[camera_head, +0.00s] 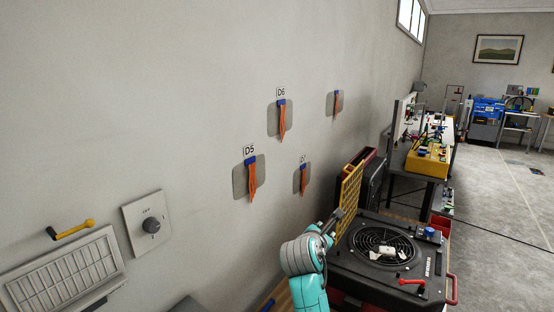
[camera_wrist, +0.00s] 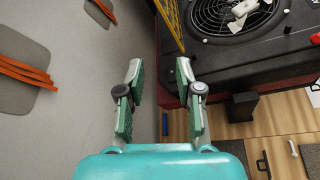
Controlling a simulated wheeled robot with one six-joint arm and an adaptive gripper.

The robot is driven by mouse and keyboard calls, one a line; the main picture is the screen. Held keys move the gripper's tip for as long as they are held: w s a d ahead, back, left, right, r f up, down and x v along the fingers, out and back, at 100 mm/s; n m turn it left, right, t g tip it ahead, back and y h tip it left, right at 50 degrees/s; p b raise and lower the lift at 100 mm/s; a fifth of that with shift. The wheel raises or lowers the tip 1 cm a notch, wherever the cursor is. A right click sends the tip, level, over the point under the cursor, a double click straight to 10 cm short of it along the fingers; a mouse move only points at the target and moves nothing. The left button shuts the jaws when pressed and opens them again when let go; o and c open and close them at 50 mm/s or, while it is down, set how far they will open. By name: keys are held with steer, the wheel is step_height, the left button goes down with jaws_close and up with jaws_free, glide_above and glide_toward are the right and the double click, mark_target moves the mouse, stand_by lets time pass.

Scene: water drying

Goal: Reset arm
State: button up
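My gripper (camera_wrist: 159,75) is open and empty in the wrist view, its two fingers apart with wall and a black machine edge beyond them. In the head view my teal arm reaches up beside the machine, and my gripper (camera_head: 334,218) is small there, close to the raised yellow grid panel. The black machine (camera_head: 345,262) has a round fan grille (camera_head: 383,243) with a small white object (camera_head: 386,252) on it. The yellow grid panel (camera_head: 349,190) stands upright at the machine's left side. In the wrist view the grille (camera_wrist: 215,25) and white object (camera_wrist: 243,8) show at the upper right.
Orange strips hang on the grey wall by labels D5 (camera_head: 249,150) and D6 (camera_head: 281,92). A dial (camera_head: 151,225), vent (camera_head: 62,275) and yellow handle (camera_head: 75,229) are at left. A bench with a yellow box (camera_head: 427,162) stands behind the machine.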

steer(key=s+d+f+m+y, duration=0.3)
steer(key=s+f+m, duration=0.3)
steer(key=s+f, duration=1.6)
steer(key=s+f+m+t+y, duration=0.1)
steer(key=s+f+m, duration=0.25)
steer(key=s, duration=0.45)
steer(key=s+f+m+y, duration=0.1)
steer(key=s+f+m, duration=0.25)
steer(key=s, duration=0.45)
steer(key=s+r+m, duration=0.4)
steer(key=s, duration=0.5)
steer(key=s+d+r+m, duration=0.1)
steer(key=s+r+m, duration=0.3)
steer(key=s, duration=0.5)
steer(key=s+d+r+m+t, duration=0.1)
steer(key=s+r+m, duration=0.3)
steer(key=s, duration=0.5)
steer(key=shift+s+r+m+y, duration=0.15)
steer(key=shift+s+m+y, duration=0.15)
steer(key=shift+m, duration=0.1)
steer(key=shift+d, duration=0.2)
